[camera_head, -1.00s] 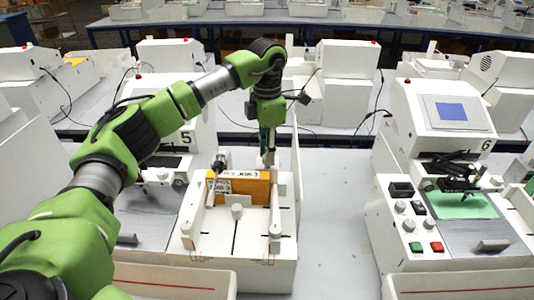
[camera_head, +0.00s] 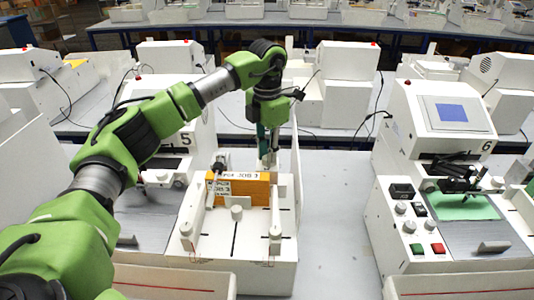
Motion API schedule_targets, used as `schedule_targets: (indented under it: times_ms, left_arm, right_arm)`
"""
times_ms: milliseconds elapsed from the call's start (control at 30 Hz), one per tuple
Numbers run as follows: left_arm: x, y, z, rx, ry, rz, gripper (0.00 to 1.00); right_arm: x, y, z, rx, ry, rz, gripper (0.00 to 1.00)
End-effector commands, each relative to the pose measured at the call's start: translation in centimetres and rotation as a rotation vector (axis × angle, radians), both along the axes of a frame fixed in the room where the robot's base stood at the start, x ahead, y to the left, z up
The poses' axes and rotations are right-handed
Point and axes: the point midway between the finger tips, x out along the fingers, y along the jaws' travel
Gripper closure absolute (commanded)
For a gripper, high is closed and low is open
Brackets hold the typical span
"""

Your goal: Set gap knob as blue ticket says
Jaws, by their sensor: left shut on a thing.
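My left gripper (camera_head: 268,158) points down just behind an orange block (camera_head: 250,190) on the white feeder unit (camera_head: 270,272) beside machine 5. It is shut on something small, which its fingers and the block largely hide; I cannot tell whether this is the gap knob. The block stands between two white upright guides and bears black lettering with "JOB 3". A small knob-like grey part (camera_head: 221,161) sits at the block's left rear, and a white peg (camera_head: 237,212) stands in front. I see no clear blue ticket. My right gripper is not in view.
Machine 6 (camera_head: 440,130) stands at the right, with a blue screen (camera_head: 452,112), several knobs, and green and red buttons. A white upright panel rises right of the feeder.

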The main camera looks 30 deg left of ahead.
Motion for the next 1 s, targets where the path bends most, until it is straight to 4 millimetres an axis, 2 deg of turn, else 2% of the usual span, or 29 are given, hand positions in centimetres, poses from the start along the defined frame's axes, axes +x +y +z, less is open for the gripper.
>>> schedule_targets:
  times_ms: [67, 100, 133, 433, 567, 667, 1000]
  left_arm:
    - [0.1, 0.0, 0.2, -0.001, -0.006, 0.001, 1.0]
    - [0.1, 0.0, 0.2, -0.001, -0.006, 0.0, 0.7]
    - [0.1, 0.0, 0.2, -0.001, -0.006, 0.0, 0.63]
    - [0.1, 0.0, 0.1, 0.0, -0.003, -0.001, 0.63]
    - [0.1, 0.0, 0.7, 0.0, -0.004, -0.001, 0.63]
    - [0.2, 0.0, 2.1, -0.001, -0.006, -0.001, 0.63]
    - [0.2, 0.0, 9.2, -0.001, -0.007, 0.001, 0.63]
  right_arm:
    - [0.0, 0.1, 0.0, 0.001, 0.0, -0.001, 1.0]
    - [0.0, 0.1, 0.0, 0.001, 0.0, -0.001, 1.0]
    - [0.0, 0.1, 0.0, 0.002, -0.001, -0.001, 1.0]
    - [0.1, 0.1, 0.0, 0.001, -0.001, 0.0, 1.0]
    - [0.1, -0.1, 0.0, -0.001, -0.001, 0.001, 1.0]
    - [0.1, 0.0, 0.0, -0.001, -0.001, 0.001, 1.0]
    - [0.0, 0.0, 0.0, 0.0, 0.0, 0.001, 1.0]
